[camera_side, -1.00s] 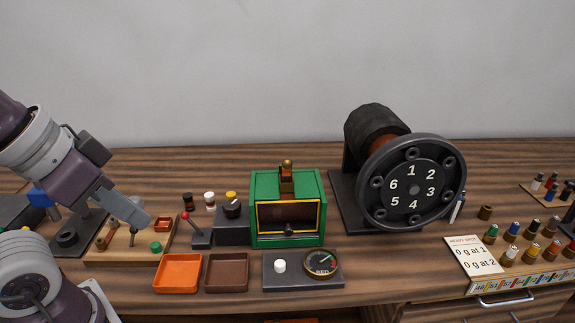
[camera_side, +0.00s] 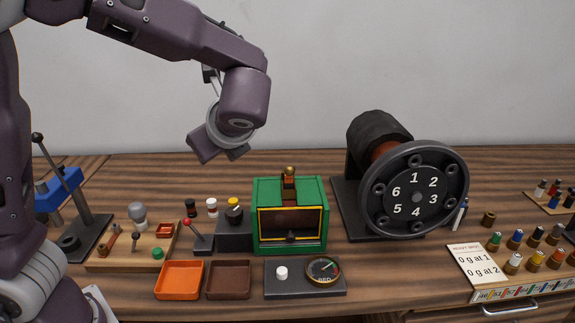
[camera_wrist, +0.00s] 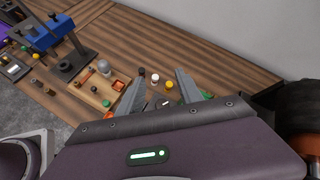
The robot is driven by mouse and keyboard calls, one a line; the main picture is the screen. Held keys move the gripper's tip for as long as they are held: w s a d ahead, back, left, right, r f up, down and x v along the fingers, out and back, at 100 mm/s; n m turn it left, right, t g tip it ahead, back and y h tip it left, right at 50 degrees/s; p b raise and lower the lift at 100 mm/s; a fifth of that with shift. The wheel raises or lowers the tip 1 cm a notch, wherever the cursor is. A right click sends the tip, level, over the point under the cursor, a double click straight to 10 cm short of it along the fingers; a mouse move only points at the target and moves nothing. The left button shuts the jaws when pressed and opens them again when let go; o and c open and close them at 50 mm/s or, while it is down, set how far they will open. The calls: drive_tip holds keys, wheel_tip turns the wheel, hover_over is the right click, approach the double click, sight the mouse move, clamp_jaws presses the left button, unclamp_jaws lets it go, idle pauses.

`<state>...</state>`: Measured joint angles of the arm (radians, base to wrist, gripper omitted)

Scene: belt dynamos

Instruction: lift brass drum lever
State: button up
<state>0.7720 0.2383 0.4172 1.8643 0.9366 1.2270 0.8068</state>
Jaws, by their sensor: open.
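A green box (camera_side: 290,216) with a yellow-framed window stands mid-table in the side view. An upright brown lever with a brass knob (camera_side: 289,172) rises from its top; I cannot tell for sure that this is the brass drum lever. A large dark drum (camera_side: 379,131) with a numbered wheel (camera_side: 414,190) stands to the right of the box. My gripper (camera_side: 218,158) is in the air, above and left of the green box, touching nothing. In the wrist view its two fingers (camera_wrist: 160,76) are apart with nothing held between them.
A red-knobbed lever (camera_side: 187,222) and a black dial block (camera_side: 234,222) stand left of the box. An orange tray (camera_side: 180,280), a brown tray (camera_side: 228,280) and a gauge plate (camera_side: 304,287) lie in front. A wooden board (camera_side: 108,257) with small parts is further left.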

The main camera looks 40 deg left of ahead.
sight(290, 174)
drive_tip(key=w+d+r+m+t+y, duration=0.3)
drive_tip(key=w+d+m+t, duration=0.3)
drive_tip(key=w+d+m, duration=0.25)
drive_tip(key=f, duration=0.3)
drive_tip(key=d+f+m+t, duration=0.1)
drive_tip(key=f, duration=0.3)
drive_tip(key=w+f+m, duration=0.1)
drive_tip(key=f, duration=0.3)
drive_tip(key=shift+w+d+f+m+y, duration=0.1)
drive_tip(key=shift+d+f+m+y, duration=0.05)
drive_tip(key=shift+d+m+y, duration=0.2)
drive_tip(key=x, duration=0.6)
drive_tip(key=shift+w+a, duration=0.1)
drive_tip(key=shift+w, duration=0.05)
drive_tip(key=shift+w+a, duration=0.2)
clamp_jaws()
